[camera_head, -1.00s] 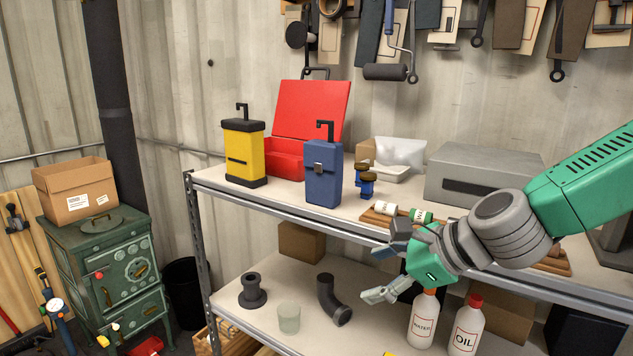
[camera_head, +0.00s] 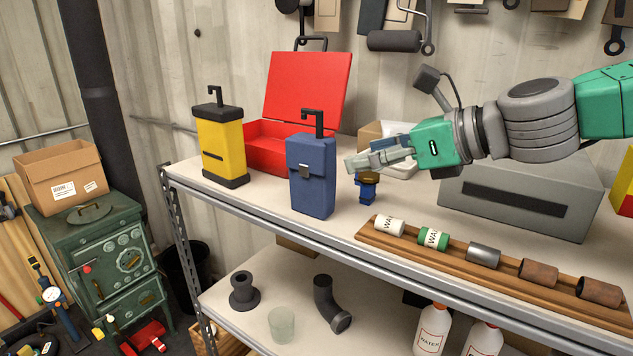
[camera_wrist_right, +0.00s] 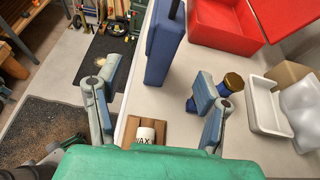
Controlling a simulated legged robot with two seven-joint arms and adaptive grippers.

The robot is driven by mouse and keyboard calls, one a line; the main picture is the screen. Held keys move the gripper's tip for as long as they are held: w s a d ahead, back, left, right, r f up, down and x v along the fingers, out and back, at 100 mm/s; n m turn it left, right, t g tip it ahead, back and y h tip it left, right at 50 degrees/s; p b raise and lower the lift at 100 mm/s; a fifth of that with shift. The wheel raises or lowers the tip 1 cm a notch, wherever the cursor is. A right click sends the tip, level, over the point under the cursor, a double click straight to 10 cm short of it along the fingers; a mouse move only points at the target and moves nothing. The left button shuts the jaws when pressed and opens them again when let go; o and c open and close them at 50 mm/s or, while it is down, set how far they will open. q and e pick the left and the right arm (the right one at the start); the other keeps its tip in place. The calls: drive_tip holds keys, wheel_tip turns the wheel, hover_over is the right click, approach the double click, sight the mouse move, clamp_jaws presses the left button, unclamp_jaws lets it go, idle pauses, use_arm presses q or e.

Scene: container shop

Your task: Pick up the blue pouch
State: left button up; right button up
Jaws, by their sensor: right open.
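The blue pouch (camera_head: 312,178) stands upright on the shelf top, with a dark hook on top and a grey clasp on its front. It also shows in the right wrist view (camera_wrist_right: 163,45), ahead of the fingers. My right gripper (camera_head: 362,158) is just right of the pouch in the head view, apart from it, pointing left. In the wrist view its two fingers (camera_wrist_right: 155,95) are spread wide with nothing held between them. My left gripper is not seen.
A yellow case (camera_head: 222,148) stands left of the pouch, and an open red toolbox (camera_head: 270,150) is behind it. A small blue and brass item (camera_head: 367,190) is close under my right gripper. A wooden rack (camera_head: 470,262) with cans lies along the front edge.

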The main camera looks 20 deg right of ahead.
sight(336, 162)
drive_tip(key=x, duration=0.6)
drive_tip(key=shift+a, duration=0.15)
drive_tip(key=shift+w+f, duration=0.2)
drive_tip(key=shift+w, duration=0.05)
drive_tip(key=shift+w+d+f, duration=0.1)
drive_tip(key=shift+w+d, duration=0.05)
drive_tip(key=shift+d, duration=0.25)
drive_tip(key=shift+w+a+f, duration=0.1)
drive_tip(key=shift+w, duration=0.15)
drive_tip(key=x, duration=0.3)
drive_tip(key=a+x, duration=0.1)
drive_tip(key=x, duration=0.1)
drive_tip(key=shift+s+r, duration=0.1)
drive_tip(key=shift+r, duration=0.2)
drive_tip(key=shift+s+a+r, duration=0.1)
drive_tip(key=shift+a, duration=0.15)
drive_tip(key=shift+d, duration=0.65)
drive_tip(key=c, duration=1.3)
drive_tip(key=shift+d, duration=0.25)
drive_tip(key=shift+c, duration=0.2)
